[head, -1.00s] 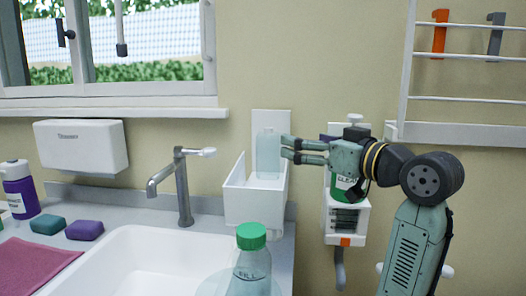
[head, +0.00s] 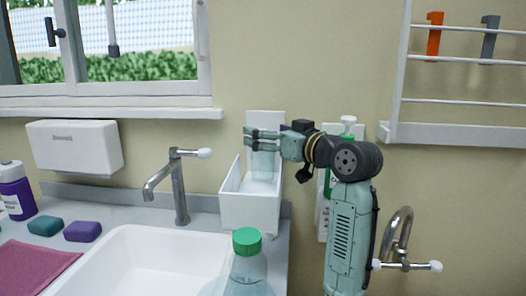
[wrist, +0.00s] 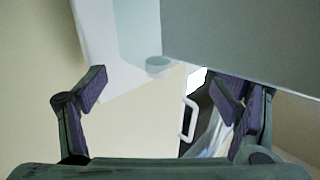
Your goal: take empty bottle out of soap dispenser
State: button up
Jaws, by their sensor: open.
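The empty bottle (head: 263,165) is pale, translucent and upright inside the open white soap dispenser (head: 250,208) on the wall. My gripper (head: 250,138) comes from the right, its fingers level and spread, across the upper part of the bottle. They hide the bottle's top. In the wrist view my gripper (wrist: 165,90) is open, its dark finger pads wide apart. A pale translucent shape with a round end (wrist: 158,65) shows between and beyond the pads. I cannot tell whether a finger touches the bottle.
A green-capped clear bottle (head: 248,268) stands in front by the white sink (head: 150,262). A tap (head: 180,185) stands left of the dispenser. A second dispenser (head: 324,212) is partly behind my arm. A rack (head: 460,132) hangs at right.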

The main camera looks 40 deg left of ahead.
jog(key=shift+c, duration=0.5)
jog(key=c, duration=1.9)
